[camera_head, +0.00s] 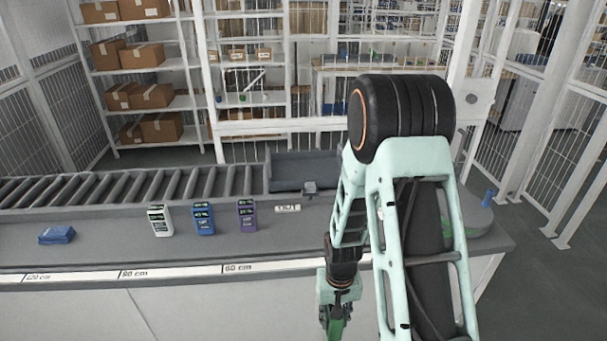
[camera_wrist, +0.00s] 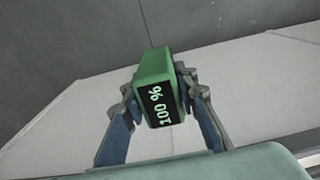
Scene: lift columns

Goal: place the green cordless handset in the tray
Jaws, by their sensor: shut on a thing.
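The green handset (camera_wrist: 152,72) is held between the two fingers of my gripper (camera_wrist: 160,95) in the wrist view. Its dark display reads "100 %". In the head view my gripper (camera_head: 336,304) hangs at the bottom, in front of the counter's front edge, with part of the green handset (camera_head: 336,328) showing at its lower end. The dark grey tray (camera_head: 300,185) sits at the back of the counter, beyond and to the left of my gripper. The tray's floor is only partly visible.
White (camera_head: 159,221), blue (camera_head: 203,218) and purple (camera_head: 246,215) handsets stand in a row on the counter (camera_head: 110,250). A blue folded item (camera_head: 57,234) lies far left. A roller conveyor (camera_head: 120,187) runs behind.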

